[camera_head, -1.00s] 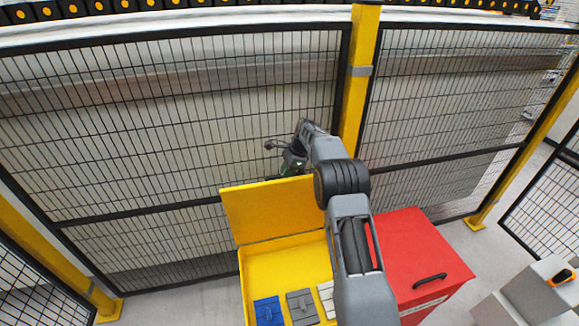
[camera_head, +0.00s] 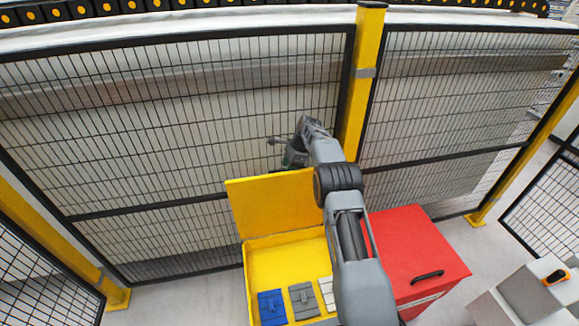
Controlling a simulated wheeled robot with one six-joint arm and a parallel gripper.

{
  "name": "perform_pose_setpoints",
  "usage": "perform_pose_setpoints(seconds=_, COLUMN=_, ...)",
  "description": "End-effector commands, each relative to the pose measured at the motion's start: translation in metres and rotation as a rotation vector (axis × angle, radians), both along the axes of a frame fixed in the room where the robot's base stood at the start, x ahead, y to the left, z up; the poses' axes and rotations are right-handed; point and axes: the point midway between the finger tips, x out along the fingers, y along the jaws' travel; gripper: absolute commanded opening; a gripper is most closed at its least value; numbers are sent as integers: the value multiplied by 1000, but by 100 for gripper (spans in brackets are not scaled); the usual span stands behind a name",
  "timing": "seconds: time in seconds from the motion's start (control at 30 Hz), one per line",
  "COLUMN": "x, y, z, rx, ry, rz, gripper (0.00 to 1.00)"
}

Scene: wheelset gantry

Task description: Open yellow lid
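The yellow lid (camera_head: 272,203) stands raised, close to upright, at the back edge of the yellow box (camera_head: 258,266). The box is open, and a blue item (camera_head: 271,308), a grey item (camera_head: 303,300) and a partly hidden white item (camera_head: 327,293) lie inside. My gripper (camera_head: 281,145) is above and behind the lid's top edge, near the mesh fence. It is small in the picture and partly hidden by the lid and my arm. I cannot tell whether its fingers are open or touch the lid.
A red box (camera_head: 418,255) with a closed lid and black handle (camera_head: 428,276) stands right of the yellow box. A mesh fence (camera_head: 150,150) with a yellow post (camera_head: 361,80) runs close behind. Grey blocks (camera_head: 530,290) with an orange-black item (camera_head: 557,277) are at the right.

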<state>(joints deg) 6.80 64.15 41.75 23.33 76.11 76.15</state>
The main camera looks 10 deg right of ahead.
Motion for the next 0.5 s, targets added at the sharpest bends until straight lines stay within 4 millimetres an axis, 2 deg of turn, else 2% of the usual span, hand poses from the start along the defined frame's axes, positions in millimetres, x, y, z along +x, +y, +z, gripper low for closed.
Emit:
perform_pose_setpoints(seconds=0.27, x=0, y=-2, z=4, rx=0, ry=-1, rz=0, gripper=42)
perform_pose_setpoints(seconds=0.37, x=0, y=-6, z=13, rx=0, ry=-2, rz=-1, gripper=42)
perform_pose_setpoints(seconds=0.5, x=-1, y=-17, z=38, rx=0, ry=-5, rz=-2, gripper=42)
